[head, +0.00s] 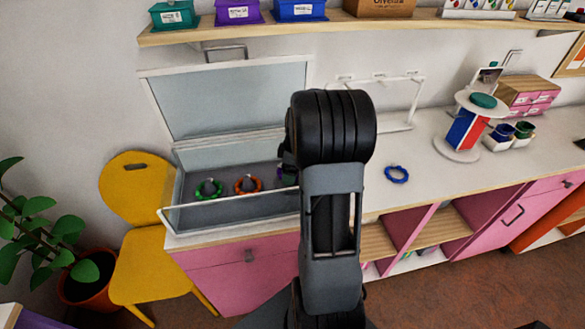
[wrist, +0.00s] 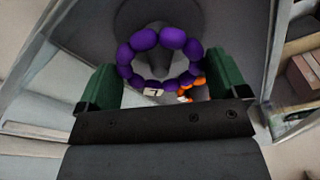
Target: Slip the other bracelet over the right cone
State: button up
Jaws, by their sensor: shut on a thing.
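My gripper (wrist: 155,88) has green fingertips and is shut on a purple beaded bracelet (wrist: 172,38) with a small pale tag. A grey cone (wrist: 155,62) on a round dark base shows through the bracelet's ring in the wrist view; I cannot tell whether the bracelet is above the cone or around it. In the head view, my arm hides most of the gripper and the box's right part, including any cone there. A green bracelet (head: 208,196) and an orange bracelet (head: 247,191) are in the box, each with a cone inside its ring. A blue bracelet (head: 396,174) lies on the counter.
The open grey box (head: 235,212) has low walls and a raised lid (head: 230,100) behind. A white rack (head: 400,100) and a red-and-blue spool stand (head: 468,128) are to the right. A shelf (head: 300,30) runs above. The counter around the blue bracelet is clear.

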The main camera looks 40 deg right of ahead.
jog(key=o, duration=0.6)
dwell(0.3)
jog(key=shift+r, duration=0.15)
jog(key=shift+r+p, duration=2.7)
jog(key=shift+r, duration=1.2)
